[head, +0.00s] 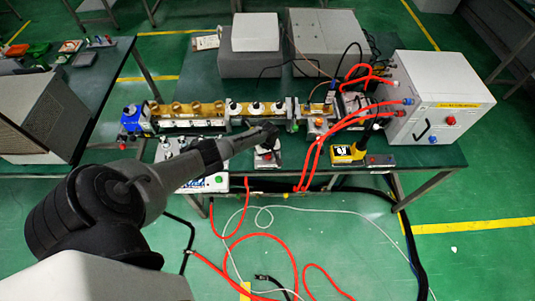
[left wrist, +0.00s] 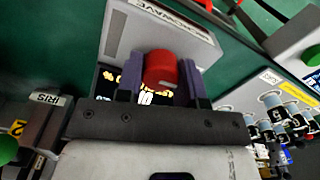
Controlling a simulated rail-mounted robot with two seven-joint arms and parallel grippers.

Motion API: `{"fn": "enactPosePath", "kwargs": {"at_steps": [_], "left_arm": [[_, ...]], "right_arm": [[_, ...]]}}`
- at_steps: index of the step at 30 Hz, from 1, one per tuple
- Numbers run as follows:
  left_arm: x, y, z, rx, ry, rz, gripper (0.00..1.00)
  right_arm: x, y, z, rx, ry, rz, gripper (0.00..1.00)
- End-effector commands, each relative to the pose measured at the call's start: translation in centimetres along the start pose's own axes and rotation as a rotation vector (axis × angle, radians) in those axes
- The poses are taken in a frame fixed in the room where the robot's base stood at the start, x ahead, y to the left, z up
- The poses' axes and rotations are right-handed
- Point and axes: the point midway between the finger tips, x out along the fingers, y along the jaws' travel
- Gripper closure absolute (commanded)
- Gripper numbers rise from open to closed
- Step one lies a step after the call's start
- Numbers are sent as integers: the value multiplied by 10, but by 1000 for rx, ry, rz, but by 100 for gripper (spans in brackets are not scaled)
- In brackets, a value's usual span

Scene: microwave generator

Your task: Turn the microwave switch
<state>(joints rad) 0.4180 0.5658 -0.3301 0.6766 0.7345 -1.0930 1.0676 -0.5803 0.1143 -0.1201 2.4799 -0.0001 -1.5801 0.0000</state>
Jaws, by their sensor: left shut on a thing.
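In the left wrist view a red knob (left wrist: 161,72) stands on a grey box (left wrist: 121,38) whose label partly reads as microwave. My left gripper (left wrist: 160,82) has a finger on each side of the knob and is shut on it. The turn angle of the knob cannot be read. In the head view my left arm reaches across the table's front, and the left gripper (head: 270,130) is over a small grey box (head: 267,158) that it partly hides. My right gripper is not in view.
A bench setup of brass-coloured waveguide parts (head: 185,109) runs behind the gripper. A yellow device (head: 347,153) and a white cabinet (head: 436,96) with red hoses (head: 355,117) stand to the right. A white panel box (head: 206,183) lies left, near my arm. Hoses and cables lie on the floor.

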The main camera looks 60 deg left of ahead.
Motion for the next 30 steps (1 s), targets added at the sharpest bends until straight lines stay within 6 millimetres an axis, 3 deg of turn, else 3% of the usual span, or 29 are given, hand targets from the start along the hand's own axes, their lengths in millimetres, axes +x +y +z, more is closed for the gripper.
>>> {"fn": "enactPosePath", "kwargs": {"at_steps": [7, 8, 10, 20, 30], "left_arm": [[-1, 1, -1, -3, 0, 1, 89], [-1, 1, -1, -3, 0, 1, 62], [-1, 0, -1, -2, 0, 1, 55], [-6, 0, 0, -1, 0, 1, 54], [-65, 0, -1, 1, 2, 3, 54]], "right_arm": [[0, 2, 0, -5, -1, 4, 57], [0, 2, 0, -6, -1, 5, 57], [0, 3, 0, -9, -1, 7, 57], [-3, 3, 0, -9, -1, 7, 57], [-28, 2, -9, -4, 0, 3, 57]]}}
